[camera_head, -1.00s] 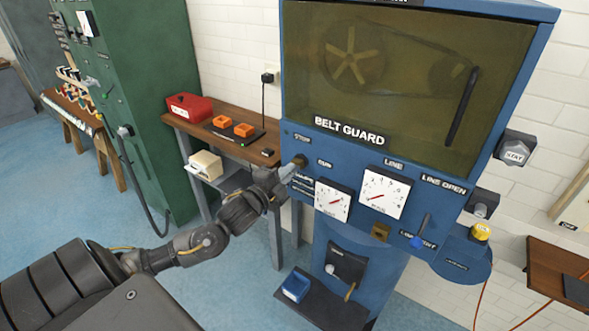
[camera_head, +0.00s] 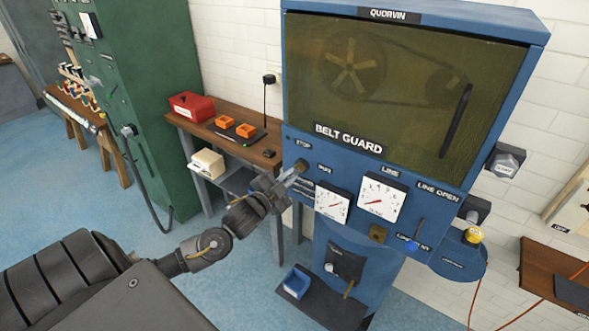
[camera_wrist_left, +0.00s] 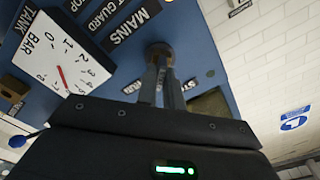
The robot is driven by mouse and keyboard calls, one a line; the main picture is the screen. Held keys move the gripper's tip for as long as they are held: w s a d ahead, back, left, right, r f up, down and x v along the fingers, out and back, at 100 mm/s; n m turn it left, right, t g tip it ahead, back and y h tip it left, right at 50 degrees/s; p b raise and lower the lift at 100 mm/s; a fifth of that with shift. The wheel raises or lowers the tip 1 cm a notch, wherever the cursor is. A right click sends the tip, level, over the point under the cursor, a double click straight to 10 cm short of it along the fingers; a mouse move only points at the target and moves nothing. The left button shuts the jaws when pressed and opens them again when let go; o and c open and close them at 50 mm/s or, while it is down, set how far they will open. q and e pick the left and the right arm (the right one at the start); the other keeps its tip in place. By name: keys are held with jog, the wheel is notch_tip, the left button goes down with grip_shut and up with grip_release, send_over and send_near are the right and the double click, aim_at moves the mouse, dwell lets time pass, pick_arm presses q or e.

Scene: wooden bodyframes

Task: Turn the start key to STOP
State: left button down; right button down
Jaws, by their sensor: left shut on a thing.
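The start key (camera_head: 301,165) is a small brass-coloured switch on the blue machine's front panel, below the belt guard window. A STOP label (camera_head: 303,145) sits just above it and another small label is to its right. My left gripper (camera_head: 289,176) reaches it from the lower left, with its fingers shut on the key. In the left wrist view, the round key base (camera_wrist_left: 159,52) shows at the tips of the gripper's two close fingers (camera_wrist_left: 160,78). The fingers hide most of the key, so its exact angle is unclear. My right gripper is not in view.
Two white dial gauges (camera_head: 380,198) are right of the key. A wooden bench (camera_head: 260,150) with a red box (camera_head: 191,106) and orange blocks stands left of the machine.

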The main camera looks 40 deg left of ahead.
pick_arm(q)
jog(key=n+p, duration=0.1)
jog(key=n, duration=0.1)
jog(key=shift+n, duration=0.4)
jog(key=n+p, duration=0.4)
jog(key=n, duration=0.2)
jog(key=c, duration=2)
grip_release()
jog(key=shift+n, duration=0.3)
jog(key=o, duration=0.5)
jog(key=shift+o, duration=0.2)
